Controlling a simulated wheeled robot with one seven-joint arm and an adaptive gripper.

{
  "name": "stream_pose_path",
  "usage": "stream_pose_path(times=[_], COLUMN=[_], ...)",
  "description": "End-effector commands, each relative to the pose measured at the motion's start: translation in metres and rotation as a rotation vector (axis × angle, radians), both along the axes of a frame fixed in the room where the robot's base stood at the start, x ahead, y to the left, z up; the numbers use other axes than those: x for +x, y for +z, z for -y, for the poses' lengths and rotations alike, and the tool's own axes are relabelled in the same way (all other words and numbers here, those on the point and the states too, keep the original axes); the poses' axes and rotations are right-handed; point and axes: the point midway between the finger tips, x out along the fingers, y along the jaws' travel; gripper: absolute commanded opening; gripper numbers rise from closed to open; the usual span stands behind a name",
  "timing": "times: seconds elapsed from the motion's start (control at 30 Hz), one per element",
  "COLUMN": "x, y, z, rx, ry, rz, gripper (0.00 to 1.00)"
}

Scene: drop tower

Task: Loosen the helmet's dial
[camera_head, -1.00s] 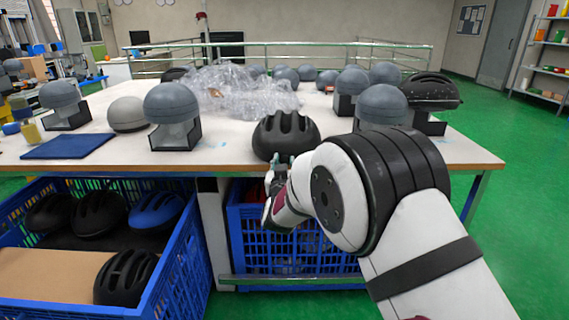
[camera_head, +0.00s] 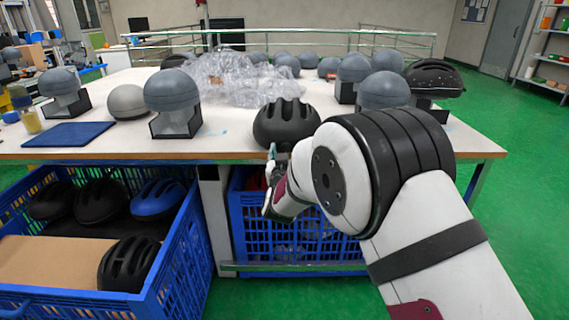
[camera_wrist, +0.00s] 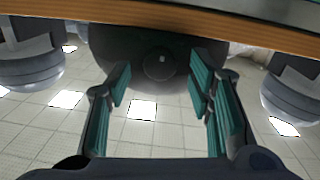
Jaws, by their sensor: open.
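The black vented helmet (camera_head: 286,124) sits at the front edge of the table. In the wrist view the picture is upside down; the helmet's dark underside (camera_wrist: 105,45) hangs near the table edge. Its round dark dial (camera_wrist: 159,65) shows in the middle. My gripper (camera_wrist: 160,82) is open, with its teal-padded fingers apart on the left and right of the dial. I cannot tell how near the dial they are in depth. In the head view my gripper (camera_head: 273,158) is just in front of the helmet, and the dial is hidden.
The table (camera_head: 235,150) carries grey headforms (camera_head: 173,92), clear plastic wrap (camera_head: 235,78), a blue mat (camera_head: 69,134) and another black helmet (camera_head: 434,76) on a stand. A blue crate (camera_head: 178,270) with several helmets stands below left. Green floor is free at right.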

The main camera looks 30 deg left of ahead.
Motion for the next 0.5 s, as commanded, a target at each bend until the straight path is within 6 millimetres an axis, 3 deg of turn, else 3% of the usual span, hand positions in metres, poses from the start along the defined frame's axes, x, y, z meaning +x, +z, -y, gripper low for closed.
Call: stream_pose_path(times=[0.5], x=[-0.080], y=[0.000], z=[0.043], rx=[-0.002], ry=[0.002], rz=[-0.002], gripper=[0.48])
